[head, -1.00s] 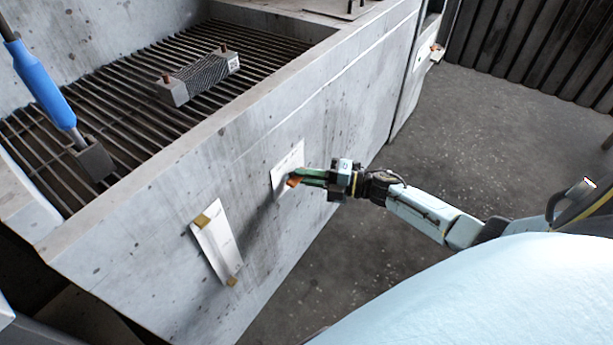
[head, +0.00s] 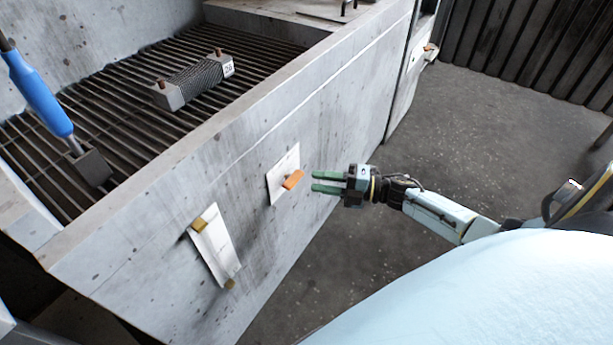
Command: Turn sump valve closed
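An orange valve handle (head: 292,180) sticks out from a white plate (head: 283,172) on the concrete front wall. The handle tilts, its right end higher. Any label on the plate is too small to read. My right gripper (head: 313,182) is just right of the handle, with its green fingers pointing at it. The fingers are apart, with a gap between them and nothing held. They look clear of the handle. My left gripper does not show in the head view.
A longer white plate (head: 215,247) with brass-coloured pieces at its ends is lower left on the same wall. Above, a grating (head: 130,110) holds a grey block (head: 196,80) and a blue-handled tool (head: 40,95). The floor (head: 480,130) at right is clear.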

